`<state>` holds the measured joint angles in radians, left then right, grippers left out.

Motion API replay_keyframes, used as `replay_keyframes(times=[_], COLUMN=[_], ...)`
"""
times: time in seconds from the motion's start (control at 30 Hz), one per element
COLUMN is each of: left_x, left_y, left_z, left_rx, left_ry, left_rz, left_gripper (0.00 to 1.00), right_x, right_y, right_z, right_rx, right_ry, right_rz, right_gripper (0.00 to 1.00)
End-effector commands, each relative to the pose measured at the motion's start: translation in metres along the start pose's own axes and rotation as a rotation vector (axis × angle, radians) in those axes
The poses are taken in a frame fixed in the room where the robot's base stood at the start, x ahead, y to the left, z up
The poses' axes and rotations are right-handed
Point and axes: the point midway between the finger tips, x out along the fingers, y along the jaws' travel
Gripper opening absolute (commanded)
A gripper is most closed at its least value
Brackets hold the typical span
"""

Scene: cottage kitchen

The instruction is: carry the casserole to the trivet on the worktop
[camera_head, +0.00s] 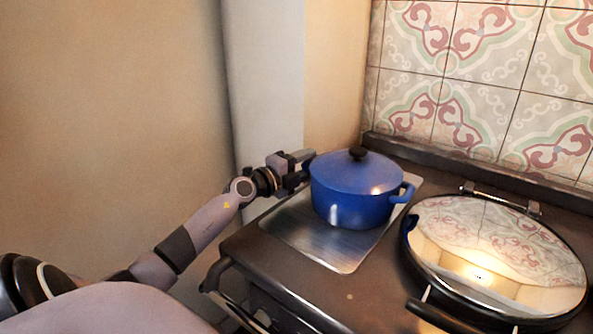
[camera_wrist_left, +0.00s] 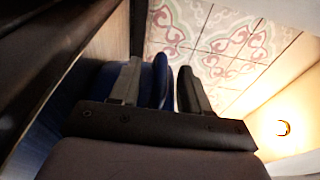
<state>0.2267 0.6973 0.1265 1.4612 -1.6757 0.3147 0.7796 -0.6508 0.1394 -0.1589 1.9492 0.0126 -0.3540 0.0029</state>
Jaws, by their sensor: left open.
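The blue casserole (camera_head: 350,202), with its lid on and a black knob, stands upright on a metal plate (camera_head: 335,255) on the stove. Its right loop handle shows; its left handle is hidden behind my gripper in the head view. My left gripper (camera_head: 306,163) is at the casserole's left side. In the left wrist view, the fingers of my left gripper (camera_wrist_left: 159,72) are open on either side of a blue part of the casserole (camera_wrist_left: 160,88), probably the handle. I cannot tell whether they touch it. The trivet and my right gripper are not in view.
A round, shiny hob lid (camera_head: 500,250) with a dark rim lies to the right of the casserole. A rail (camera_head: 212,275) runs along the stove's front. A tiled wall (camera_head: 480,75) rises behind, and a plain wall corner (camera_head: 335,75) is close behind my left gripper.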

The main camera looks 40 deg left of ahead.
Motion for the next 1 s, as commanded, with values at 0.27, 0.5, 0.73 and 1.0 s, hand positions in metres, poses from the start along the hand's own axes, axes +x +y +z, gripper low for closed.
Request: replay_keyframes(times=[0.27, 0.5, 0.73, 1.0], left_x=[0.015, 0.016, 0.016, 0.016], left_y=[0.0, 0.0, 0.0, 0.0], left_z=[0.0, 0.0, 0.0, 0.0], left_rx=[0.0, 0.0, 0.0, 0.0], left_ry=[0.001, 0.001, 0.001, 0.001], left_rz=[0.0, 0.001, 0.001, 0.001], left_gripper=[0.47, 0.47, 0.01, 0.0], right_x=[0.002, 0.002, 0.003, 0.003], right_y=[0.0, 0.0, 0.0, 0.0], right_z=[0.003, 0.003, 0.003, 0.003], right_rx=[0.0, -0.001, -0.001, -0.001], right_ry=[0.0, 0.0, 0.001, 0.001], right_rz=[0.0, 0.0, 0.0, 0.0], right_gripper=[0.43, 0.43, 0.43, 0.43])
